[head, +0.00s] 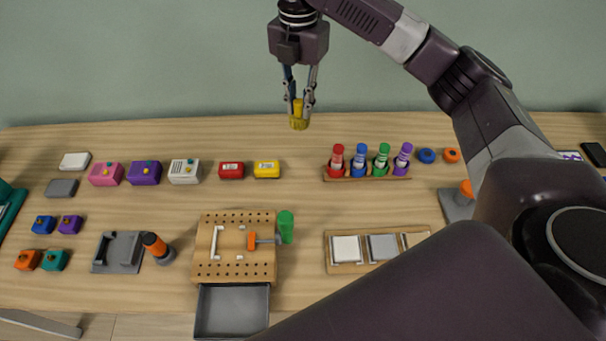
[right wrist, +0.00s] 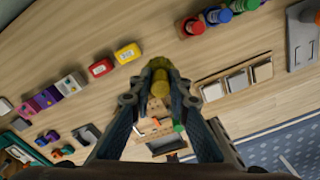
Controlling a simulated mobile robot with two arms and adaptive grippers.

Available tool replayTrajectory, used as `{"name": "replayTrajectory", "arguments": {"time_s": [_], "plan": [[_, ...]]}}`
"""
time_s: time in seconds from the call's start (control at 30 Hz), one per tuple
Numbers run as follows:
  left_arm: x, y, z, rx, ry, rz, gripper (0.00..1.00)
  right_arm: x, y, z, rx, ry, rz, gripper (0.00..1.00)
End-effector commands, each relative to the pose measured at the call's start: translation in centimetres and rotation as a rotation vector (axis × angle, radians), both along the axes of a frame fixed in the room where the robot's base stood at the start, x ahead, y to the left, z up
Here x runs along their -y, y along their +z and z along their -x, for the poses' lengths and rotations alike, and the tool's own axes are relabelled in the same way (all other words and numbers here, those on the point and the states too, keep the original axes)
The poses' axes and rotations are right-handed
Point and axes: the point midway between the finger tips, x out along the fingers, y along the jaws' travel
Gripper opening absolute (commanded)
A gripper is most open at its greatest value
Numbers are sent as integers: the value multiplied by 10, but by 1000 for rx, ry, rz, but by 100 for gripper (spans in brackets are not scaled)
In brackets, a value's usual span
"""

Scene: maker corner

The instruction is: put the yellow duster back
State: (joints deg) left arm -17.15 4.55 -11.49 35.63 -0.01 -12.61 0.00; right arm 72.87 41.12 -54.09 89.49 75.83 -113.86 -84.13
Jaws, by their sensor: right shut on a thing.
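The yellow duster (head: 299,122) hangs upright in my right gripper (head: 299,99), high above the back of the wooden table. My right gripper is shut on its yellow handle, with the wider head pointing down. In the right wrist view the duster (right wrist: 160,66) shows between the fingers and hides part of the wooden pegboard (right wrist: 150,108). In the head view the pegboard (head: 210,265) lies at the front middle of the table. White brackets (head: 215,242) and an orange-and-grey tool (head: 254,240) are on it, with a green cylinder (head: 286,226) at its right edge. My left gripper is not in view.
A marker rack (head: 368,177) stands right of centre. Red (head: 231,171) and yellow (head: 266,170) boxes sit left of it. A wooden tray (head: 337,267) with pads is at the front right. A grey tray (head: 232,310) juts from the front edge. Bare table lies behind the pegboard.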

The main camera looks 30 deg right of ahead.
Motion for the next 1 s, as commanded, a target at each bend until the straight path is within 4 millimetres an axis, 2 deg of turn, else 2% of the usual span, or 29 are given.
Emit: {"name": "replayTrajectory", "arguments": {"time_s": [0.1,0.3,0.47,0.53,0.67,1.0], "plan": [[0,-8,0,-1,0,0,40,6,-5,-8,0,173,-2,0],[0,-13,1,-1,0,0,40,15,-9,-17,0,397,-1,0],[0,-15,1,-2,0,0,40,18,-11,-20,-1,485,0,0],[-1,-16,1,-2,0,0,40,18,-18,-20,-1,499,-1,0],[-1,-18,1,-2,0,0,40,18,-46,-19,-6,506,-1,0],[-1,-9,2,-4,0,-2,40,19,-133,-19,-5,503,-1,0]]}}
